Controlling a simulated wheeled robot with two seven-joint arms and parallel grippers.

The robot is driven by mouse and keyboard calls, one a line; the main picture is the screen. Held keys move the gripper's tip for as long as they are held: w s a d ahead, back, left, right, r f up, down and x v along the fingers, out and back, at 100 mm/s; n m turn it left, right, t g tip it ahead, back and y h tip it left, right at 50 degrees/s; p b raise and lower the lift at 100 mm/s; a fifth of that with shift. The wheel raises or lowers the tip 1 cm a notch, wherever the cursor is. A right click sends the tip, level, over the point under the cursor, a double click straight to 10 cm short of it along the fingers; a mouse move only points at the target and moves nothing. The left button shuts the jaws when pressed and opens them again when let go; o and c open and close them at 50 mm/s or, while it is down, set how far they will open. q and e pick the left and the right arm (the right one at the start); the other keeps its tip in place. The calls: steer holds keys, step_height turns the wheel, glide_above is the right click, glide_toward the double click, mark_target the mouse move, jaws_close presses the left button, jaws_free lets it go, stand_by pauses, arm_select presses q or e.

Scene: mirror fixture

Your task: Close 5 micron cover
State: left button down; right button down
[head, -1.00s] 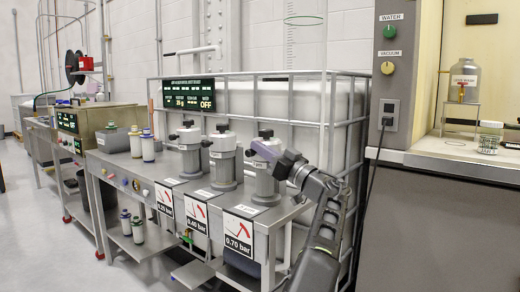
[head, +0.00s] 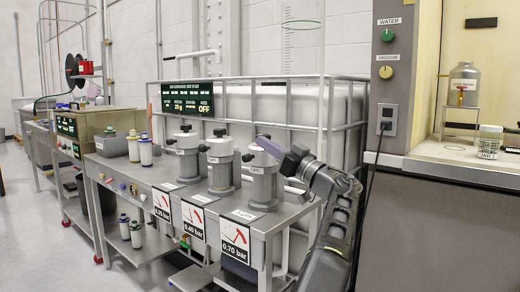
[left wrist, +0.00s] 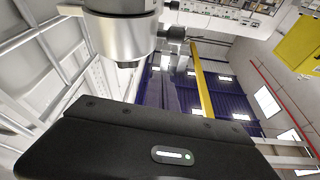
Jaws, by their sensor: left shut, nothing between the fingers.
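Three grey filter housings with capped lids and black side knobs stand in a row on a steel bench: the left one (head: 187,160), the middle one (head: 221,170) and the right one (head: 263,185). Their small lid labels are too small to read, so I cannot tell which is the 5 micron one. All three lids appear seated. My left gripper (head: 288,157) is shut and empty, at the upper right side of the right housing; contact is unclear. In the left wrist view, a grey lidded cylinder (left wrist: 122,38) with a dark knob hangs at the top, beyond the gripper body. My right gripper is out of view.
Pressure signs (head: 235,235) hang on the bench front. A white caged tank (head: 300,105) stands behind the housings.

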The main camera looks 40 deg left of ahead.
arm_select(q)
steer(key=v, duration=0.6)
steer(key=shift+d+f, duration=0.15)
steer(key=shift+d, duration=0.2)
